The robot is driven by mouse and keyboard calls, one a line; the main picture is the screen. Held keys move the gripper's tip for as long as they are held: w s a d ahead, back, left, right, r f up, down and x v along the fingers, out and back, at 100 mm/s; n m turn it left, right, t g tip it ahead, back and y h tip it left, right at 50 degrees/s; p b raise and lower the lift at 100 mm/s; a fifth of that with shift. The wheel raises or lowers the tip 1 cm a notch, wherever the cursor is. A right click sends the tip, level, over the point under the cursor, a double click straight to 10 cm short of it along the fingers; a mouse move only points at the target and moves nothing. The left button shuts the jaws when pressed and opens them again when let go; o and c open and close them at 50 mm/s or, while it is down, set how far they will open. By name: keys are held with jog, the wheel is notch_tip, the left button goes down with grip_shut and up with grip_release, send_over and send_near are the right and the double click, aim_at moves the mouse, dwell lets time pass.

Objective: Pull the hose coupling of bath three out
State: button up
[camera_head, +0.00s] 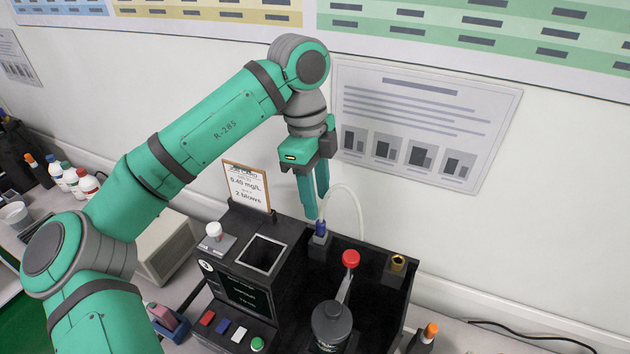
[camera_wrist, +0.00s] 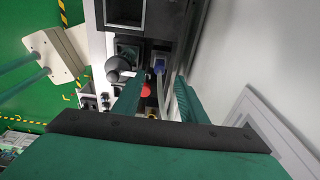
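The hose coupling (camera_head: 320,228) is a small blue piece standing upright in a dark block at the back of the black tester. A pale clear hose (camera_head: 357,208) arches from it to the right and down. A round mark that looks like a 3 (camera_head: 206,266) is on the tester's front left. My gripper (camera_head: 315,205) points down just above the coupling, its fingers apart with nothing visible held between them. In the wrist view, the blue coupling (camera_wrist: 159,66) shows beyond the gap of my gripper (camera_wrist: 157,84). Whether the fingers touch the hose is unclear.
A red-capped lever (camera_head: 350,259) and a dark round bottle (camera_head: 332,322) stand in the tester's tray. A brass-ringed socket (camera_head: 398,262) is at its right. A card on a clipboard (camera_head: 246,187) stands left of my gripper. The wall (camera_head: 440,235) is close behind.

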aim_at(321, 222)
jog(key=f, duration=0.7)
jog(key=shift+s+d+f, duration=0.15)
jog(key=shift+s+d, duration=0.1)
jog(key=shift+d, duration=0.15)
jog(key=shift+c, duration=0.6)
grip_shut()
